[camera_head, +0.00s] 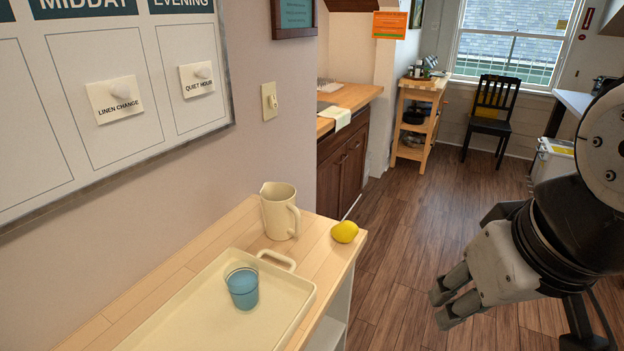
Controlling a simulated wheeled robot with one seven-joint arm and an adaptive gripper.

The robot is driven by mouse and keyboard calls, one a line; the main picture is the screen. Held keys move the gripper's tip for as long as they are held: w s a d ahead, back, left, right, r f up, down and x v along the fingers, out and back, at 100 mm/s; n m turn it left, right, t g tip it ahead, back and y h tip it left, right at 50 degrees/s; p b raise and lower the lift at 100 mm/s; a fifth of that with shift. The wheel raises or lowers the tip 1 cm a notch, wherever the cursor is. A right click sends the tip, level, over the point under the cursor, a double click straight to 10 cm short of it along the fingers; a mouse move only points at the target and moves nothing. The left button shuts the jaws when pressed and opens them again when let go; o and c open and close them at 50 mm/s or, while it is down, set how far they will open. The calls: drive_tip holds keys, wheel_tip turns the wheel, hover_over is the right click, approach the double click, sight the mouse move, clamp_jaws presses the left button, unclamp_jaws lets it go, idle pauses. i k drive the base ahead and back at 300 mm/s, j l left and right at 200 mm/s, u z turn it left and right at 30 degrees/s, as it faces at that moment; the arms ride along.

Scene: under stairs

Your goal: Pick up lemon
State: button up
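A yellow lemon (344,232) lies on the wooden counter top (222,234), near its far right corner. It sits just right of a cream pitcher (279,211), with a small gap between them. My gripper (446,308) is at the lower right, over the floor and to the right of the counter, apart from the lemon. Two grey fingers point left and down. A gap shows between the fingertips, and nothing is seen held there. How wide the fingers are spread is hard to judge from this angle.
A cream tray (190,322) holding a blue cup (242,288) lies in front of the pitcher. The wall with a whiteboard (110,90) borders the counter on the left. Open wood floor (400,215) lies right of the counter. A cart (416,118) and black chair (492,115) stand far back.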

sight(345, 231)
drive_tip(key=i+l+z, duration=0.1)
drive_tip(key=i+l, duration=0.8)
drive_tip(key=i, duration=0.05)
